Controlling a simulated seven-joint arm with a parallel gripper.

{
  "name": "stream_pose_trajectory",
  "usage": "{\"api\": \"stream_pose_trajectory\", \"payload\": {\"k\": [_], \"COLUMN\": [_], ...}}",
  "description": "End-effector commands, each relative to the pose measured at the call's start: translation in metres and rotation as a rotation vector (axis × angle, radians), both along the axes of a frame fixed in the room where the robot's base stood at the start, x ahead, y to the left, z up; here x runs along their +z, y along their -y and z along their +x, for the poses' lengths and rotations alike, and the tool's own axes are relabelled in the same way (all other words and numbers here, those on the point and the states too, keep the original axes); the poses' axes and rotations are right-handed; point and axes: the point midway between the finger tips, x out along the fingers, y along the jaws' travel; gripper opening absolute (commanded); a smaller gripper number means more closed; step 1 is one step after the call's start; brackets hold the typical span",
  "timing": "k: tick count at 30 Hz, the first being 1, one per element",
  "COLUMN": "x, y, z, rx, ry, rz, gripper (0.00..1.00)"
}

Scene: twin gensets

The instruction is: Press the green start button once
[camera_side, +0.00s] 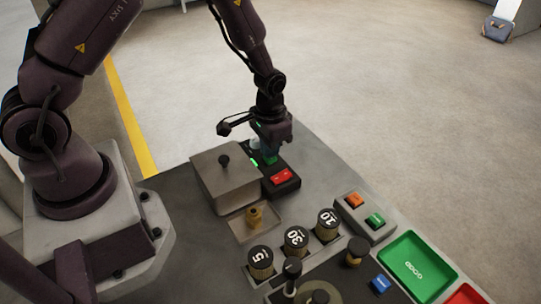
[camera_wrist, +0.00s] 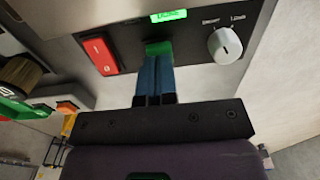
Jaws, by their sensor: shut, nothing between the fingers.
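The green start button (camera_wrist: 158,47) is on a dark control panel (camera_wrist: 196,48) in the wrist view, between a red switch (camera_wrist: 100,55) and a white rotary knob (camera_wrist: 225,45). My gripper (camera_wrist: 159,60) is shut and empty, its blue fingers together and pointing at the green button. The fingertips overlap the button's lower edge in this view; I cannot tell whether they touch it or press it in. In the side view my gripper (camera_side: 268,152) is low over the panel, behind the red switch (camera_side: 281,177), and mostly hides the button.
A lidded grey box (camera_side: 225,177) stands left of the panel. Several black-topped numbered weights (camera_side: 296,238) stand in front. A separate box has an orange button (camera_side: 354,199) and another green button (camera_side: 375,220). A green tray (camera_side: 412,268) lies to the right. A green lit display (camera_wrist: 169,15) sits above the button.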

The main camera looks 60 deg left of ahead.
Motion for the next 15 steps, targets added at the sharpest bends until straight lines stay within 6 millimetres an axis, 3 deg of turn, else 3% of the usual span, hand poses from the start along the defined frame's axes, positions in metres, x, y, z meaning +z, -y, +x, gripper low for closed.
{"api": "stream_pose_trajectory", "payload": {"k": [15], "x": [-0.0079], "y": [0.0000], "z": [-0.0002], "rx": [0.000], "ry": [-0.001], "rz": [0.000], "gripper": [0.00]}}
